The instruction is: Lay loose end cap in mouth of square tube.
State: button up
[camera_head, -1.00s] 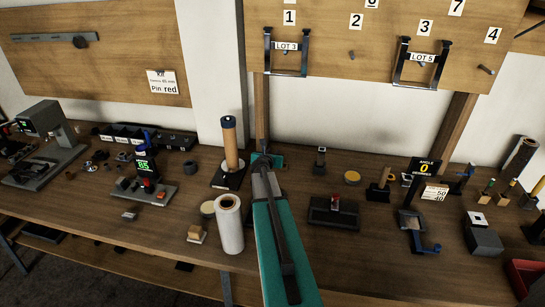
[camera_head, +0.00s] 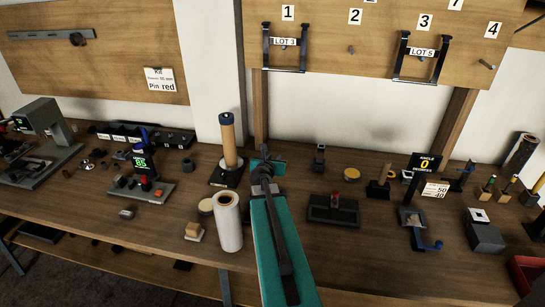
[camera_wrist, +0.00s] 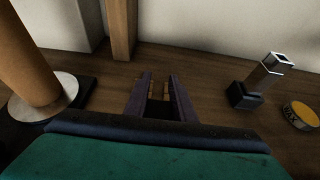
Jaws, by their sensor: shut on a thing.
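The square tube (camera_head: 319,159) stands upright in a dark base on the bench, right of my gripper. In the wrist view the silver square tube (camera_wrist: 268,74) shows its open mouth on top, and its dark base stands on the wood. My gripper (camera_head: 265,152) is beyond the end of my teal arm, between the wooden cylinder and the tube. In the wrist view my gripper (camera_wrist: 159,78) is shut on a small dark piece (camera_wrist: 160,109), apparently the end cap, largely hidden between the fingers. It is apart from the tube and to its left.
A wooden cylinder (camera_head: 228,138) on a dark base stands close left of my gripper, and a white roll (camera_head: 228,222) stands nearer. A yellow round tin (camera_head: 352,172) lies right of the tube. A dark block fixture (camera_head: 333,212) sits in front. The wall rises behind.

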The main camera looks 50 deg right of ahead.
jog(key=shift+s+a, duration=0.85)
jog(key=shift+s, duration=0.15)
jog(key=shift+s+a+r, duration=0.15)
jog(key=s+a+p, duration=0.1)
jog(key=p, duration=0.3)
jog(key=shift+s+r, duration=0.1)
jog(key=shift+s+a+p, duration=0.45)
jog(key=shift+s+p, duration=0.05)
jog(key=shift+p, duration=0.7)
jog(key=s+a+p, duration=0.1)
jog(key=p, duration=0.3)
jog(key=shift+s, duration=0.1)
jog(key=shift+s+a+p, duration=0.35)
jog(key=shift+s+p, duration=0.05)
jog(key=shift+p, duration=0.85)
jog(key=shift+f, duration=0.2)
jog(key=shift+s, duration=0.2)
